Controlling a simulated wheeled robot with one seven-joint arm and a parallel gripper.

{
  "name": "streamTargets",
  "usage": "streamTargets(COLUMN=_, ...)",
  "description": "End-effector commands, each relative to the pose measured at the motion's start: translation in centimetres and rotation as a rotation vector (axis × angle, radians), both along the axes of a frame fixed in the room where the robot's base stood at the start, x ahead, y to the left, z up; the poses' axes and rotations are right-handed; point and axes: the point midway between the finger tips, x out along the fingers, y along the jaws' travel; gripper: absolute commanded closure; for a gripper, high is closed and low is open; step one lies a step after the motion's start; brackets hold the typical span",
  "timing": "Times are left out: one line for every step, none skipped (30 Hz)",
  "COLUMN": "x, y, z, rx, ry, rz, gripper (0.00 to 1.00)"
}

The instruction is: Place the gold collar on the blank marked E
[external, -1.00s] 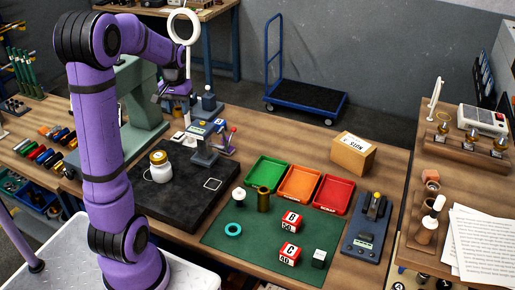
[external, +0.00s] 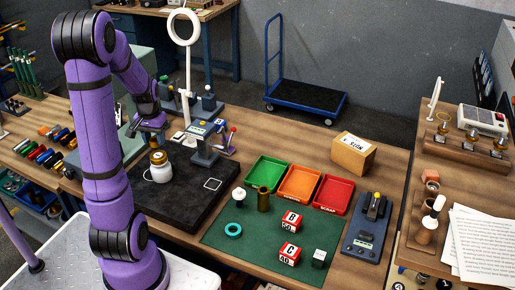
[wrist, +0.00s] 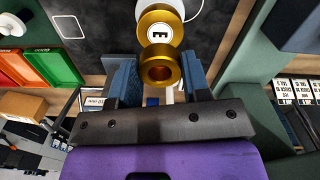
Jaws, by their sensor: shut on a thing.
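The gold collar (wrist: 160,70) sits between the two blue-grey fingers of my gripper (wrist: 160,82) in the wrist view, with its dark bore showing. My gripper is shut on it. Just beyond the collar in that view is the blank marked E (wrist: 159,31), with a white E label on a gold top and a white body behind. In the external view a gold-topped white piece (external: 158,166) stands on the black mat, with my gripper (external: 153,130) above and behind it. I cannot tell whether collar and blank touch.
The black mat (external: 190,212) has free room right of the white piece. A grey fixture (external: 204,150) and a ring-light stand (external: 186,75) are close behind. Green (external: 268,172), orange (external: 300,183) and red (external: 333,195) trays stand to the right, beyond a green mat (external: 225,250).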

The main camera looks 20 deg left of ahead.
Motion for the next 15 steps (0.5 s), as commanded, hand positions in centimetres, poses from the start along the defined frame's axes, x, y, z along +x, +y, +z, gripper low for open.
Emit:
streamTargets(x=0.0, y=0.0, z=-0.4, rx=0.0, ry=0.001, rz=0.0, gripper=0.85)
streamTargets(x=0.0, y=0.0, z=-0.6, rx=0.0, ry=0.001, rz=0.0, gripper=0.85)
streamTargets(x=0.0, y=0.0, z=-1.1, rx=0.0, ry=0.002, rz=0.0, gripper=0.85)
streamTargets(x=0.0, y=0.0, z=-1.5, rx=-0.002, ry=0.003, rz=0.001, gripper=0.85)
streamTargets(x=-0.1, y=0.0, z=-1.9, rx=-0.002, ry=0.004, rz=0.001, gripper=0.85)
streamTargets(x=-0.1, y=0.0, z=-2.5, rx=-0.002, ry=0.004, rz=0.001, gripper=0.85)
streamTargets(x=-0.1, y=0.0, z=-2.9, rx=-0.002, ry=0.004, rz=0.001, gripper=0.85)
streamTargets(x=0.0, y=0.0, z=-3.3, rx=-0.002, ry=0.003, rz=0.001, gripper=0.85)
streamTargets(x=0.0, y=0.0, z=-3.7, rx=-0.001, ry=0.002, rz=0.001, gripper=0.85)
streamTargets(x=0.0, y=0.0, z=-4.0, rx=-0.001, ry=0.002, rz=0.001, gripper=0.85)
streamTargets(x=0.0, y=0.0, z=-4.2, rx=-0.001, ry=0.001, rz=0.001, gripper=0.85)
streamTargets(x=0.0, y=0.0, z=-4.3, rx=0.0, ry=0.0, rz=0.001, gripper=0.85)
streamTargets(x=0.0, y=0.0, z=-4.4, rx=0.0, ry=0.0, rz=0.001, gripper=0.85)
streamTargets(x=0.0, y=0.0, z=-4.4, rx=0.0, ry=0.0, rz=0.001, gripper=0.85)
streamTargets(x=0.0, y=0.0, z=-4.4, rx=0.0, ry=-0.001, rz=0.001, gripper=0.85)
